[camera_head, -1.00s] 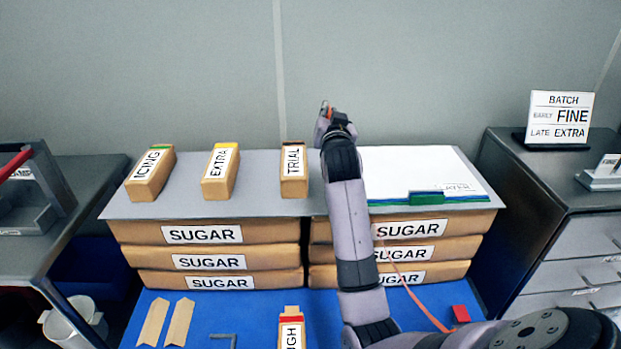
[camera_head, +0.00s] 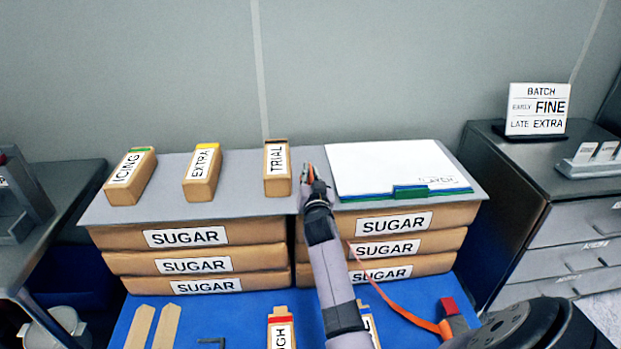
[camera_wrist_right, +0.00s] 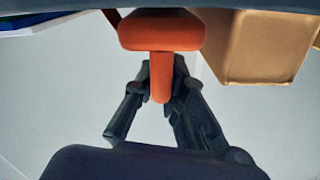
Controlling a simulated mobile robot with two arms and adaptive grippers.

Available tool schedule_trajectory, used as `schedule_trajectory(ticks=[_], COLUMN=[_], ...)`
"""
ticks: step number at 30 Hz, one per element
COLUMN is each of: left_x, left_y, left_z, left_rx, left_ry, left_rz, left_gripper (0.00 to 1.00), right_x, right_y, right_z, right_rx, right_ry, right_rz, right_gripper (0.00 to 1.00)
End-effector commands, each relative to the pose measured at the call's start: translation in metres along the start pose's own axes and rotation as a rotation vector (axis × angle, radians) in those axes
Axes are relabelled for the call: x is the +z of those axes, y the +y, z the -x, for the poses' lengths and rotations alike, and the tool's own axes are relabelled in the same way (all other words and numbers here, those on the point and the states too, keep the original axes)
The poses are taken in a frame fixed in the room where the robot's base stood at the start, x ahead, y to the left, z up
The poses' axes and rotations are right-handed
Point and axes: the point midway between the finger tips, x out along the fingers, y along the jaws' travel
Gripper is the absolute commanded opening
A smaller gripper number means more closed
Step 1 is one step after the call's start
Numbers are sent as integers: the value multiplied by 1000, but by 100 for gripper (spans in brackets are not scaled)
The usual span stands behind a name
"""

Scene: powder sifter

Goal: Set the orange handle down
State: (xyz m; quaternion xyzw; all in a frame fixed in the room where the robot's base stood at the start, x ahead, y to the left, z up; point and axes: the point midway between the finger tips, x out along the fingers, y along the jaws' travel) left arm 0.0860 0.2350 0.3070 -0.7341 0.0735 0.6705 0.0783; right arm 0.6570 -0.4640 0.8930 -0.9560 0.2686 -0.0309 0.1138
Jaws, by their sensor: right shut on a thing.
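My right gripper (camera_head: 309,177) is over the grey board between the TRIAL bag (camera_head: 278,187) and the white sheets (camera_head: 390,165). In the right wrist view, my right gripper (camera_wrist_right: 160,78) is shut on the orange handle (camera_wrist_right: 160,32), whose narrow stem lies between the dark fingers. A little of the orange handle (camera_head: 306,172) also shows at the fingertips in the head view. I cannot tell whether the handle touches the board. My left gripper is not in view.
The grey board (camera_head: 240,208) lies on stacked SUGAR bags (camera_head: 187,236). ICING (camera_head: 120,192) and EXTRA (camera_head: 199,190) bags stand on its left part. A thin orange band (camera_head: 400,308) runs beside my right arm to a red block (camera_head: 453,313) on the blue surface.

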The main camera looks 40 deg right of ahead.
Motion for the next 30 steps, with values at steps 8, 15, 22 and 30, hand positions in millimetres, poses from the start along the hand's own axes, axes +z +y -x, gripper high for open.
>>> schedule_trajectory(ticks=[8,15,22,30], left_x=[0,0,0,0], left_y=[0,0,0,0], left_z=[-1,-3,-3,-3], left_rx=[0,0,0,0], left_ry=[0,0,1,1], left_rz=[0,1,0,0], left_gripper=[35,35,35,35], right_x=[5,9,8,8], right_y=[1,2,2,2], right_z=[0,0,0,0], right_rx=[-2,-1,-1,-2], right_ry=[3,1,2,3], right_rz=[0,0,0,0], right_gripper=[0,16,31,32])
